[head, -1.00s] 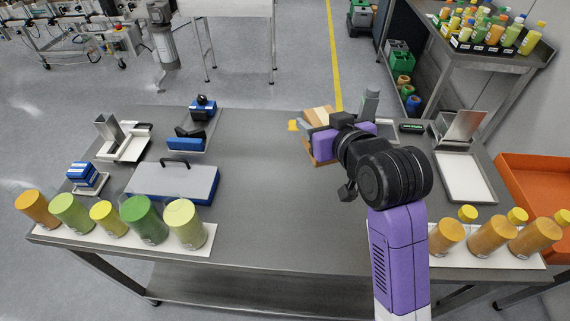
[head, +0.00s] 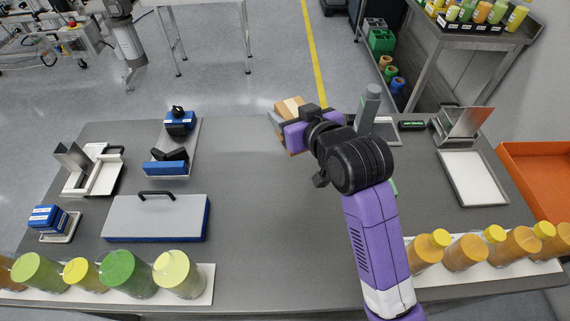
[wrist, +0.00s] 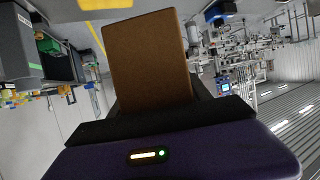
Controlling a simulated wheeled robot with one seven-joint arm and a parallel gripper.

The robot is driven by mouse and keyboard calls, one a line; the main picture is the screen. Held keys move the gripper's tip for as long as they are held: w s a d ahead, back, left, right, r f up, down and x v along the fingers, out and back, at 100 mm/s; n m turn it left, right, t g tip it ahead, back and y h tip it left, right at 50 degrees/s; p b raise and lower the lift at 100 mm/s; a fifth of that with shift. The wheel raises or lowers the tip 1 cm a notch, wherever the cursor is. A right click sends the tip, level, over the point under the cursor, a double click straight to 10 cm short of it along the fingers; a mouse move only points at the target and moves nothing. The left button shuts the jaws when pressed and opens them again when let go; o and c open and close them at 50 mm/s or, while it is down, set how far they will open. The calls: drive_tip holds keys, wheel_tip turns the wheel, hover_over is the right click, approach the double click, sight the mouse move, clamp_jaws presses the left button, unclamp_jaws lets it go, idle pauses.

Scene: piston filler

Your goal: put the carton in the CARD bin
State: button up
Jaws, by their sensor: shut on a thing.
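The carton (head: 290,106) is a brown cardboard box with a paler strip on it. In the head view it is at the far edge of the steel table, in front of my purple wrist. My gripper (head: 281,122) is shut on it. In the wrist view the carton's flat brown face (wrist: 150,62) stands up from between the dark jaws (wrist: 158,118), with floor and room behind it. The carton's lower side is partly hidden by the gripper. I cannot make out a bin marked CARD in either view.
The steel table (head: 255,220) is clear in the middle. Bottles stand along its near edge, left (head: 125,272) and right (head: 468,252). A grey bottle-like item (head: 369,108) stands close behind my wrist. An orange tray (head: 540,175) is at the right.

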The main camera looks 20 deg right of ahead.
wheel_tip(320, 180, down, 16)
drive_tip(key=shift+f, duration=0.1)
idle(0.4)
drive_tip(key=shift+f, duration=0.1)
drive_tip(key=o, duration=1.3)
drive_tip(key=shift+o, duration=0.2)
drive_tip(key=v, duration=1.2)
drive_tip(key=shift+s, duration=0.1)
